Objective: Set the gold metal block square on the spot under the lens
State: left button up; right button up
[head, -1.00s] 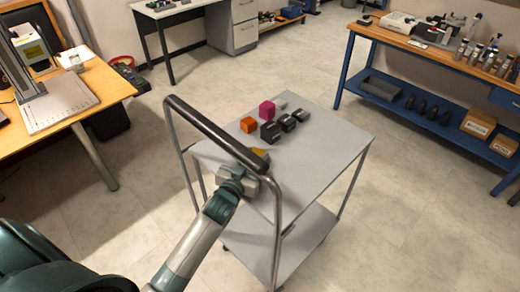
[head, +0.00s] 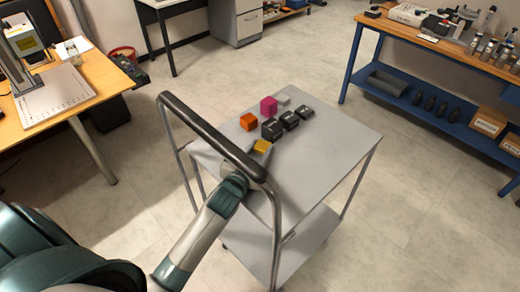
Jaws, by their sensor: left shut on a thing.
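The gold metal block (head: 261,147) is at the near side of the grey cart's top, just past the handle. My left gripper (head: 256,155) is shut on it; the cart's handle and my wrist hide part of the fingers. I cannot tell whether the block touches the cart top. The laser marker (head: 25,45) stands on the wooden table at the left, with its flat plate (head: 58,97) in front. The spot under the lens is too small to make out. My right gripper is not in view.
The grey cart (head: 325,150) also carries an orange block (head: 249,121), a magenta block (head: 268,106), a grey block (head: 283,99) and several black blocks (head: 290,120). Its dark handle (head: 205,130) rises beside my left arm. Floor lies open between cart and wooden table (head: 110,75).

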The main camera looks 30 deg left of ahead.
aim_at(259, 151)
pick_arm(q)
jog(key=shift+r, duration=0.1)
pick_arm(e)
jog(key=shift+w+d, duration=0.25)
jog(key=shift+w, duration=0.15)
pick_arm(q)
jog(key=o, duration=1.1)
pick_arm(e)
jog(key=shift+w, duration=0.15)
pick_arm(q)
jog(key=shift+s, duration=0.2)
jog(key=s, duration=0.3)
jog(key=shift+r+b, duration=0.15)
jog(key=shift+b, duration=0.2)
jog(key=s, duration=0.2)
jog(key=s+b, duration=0.1)
jog(key=s, duration=0.2)
jog(key=s+r, duration=0.1)
jog(key=s, duration=0.1)
jog(key=shift+s+d+r, duration=0.1)
jog(key=shift+s+d, duration=0.15)
jog(key=shift+s, duration=0.1)
jog(key=shift+s+r, duration=0.15)
jog(key=shift+s, duration=0.25)
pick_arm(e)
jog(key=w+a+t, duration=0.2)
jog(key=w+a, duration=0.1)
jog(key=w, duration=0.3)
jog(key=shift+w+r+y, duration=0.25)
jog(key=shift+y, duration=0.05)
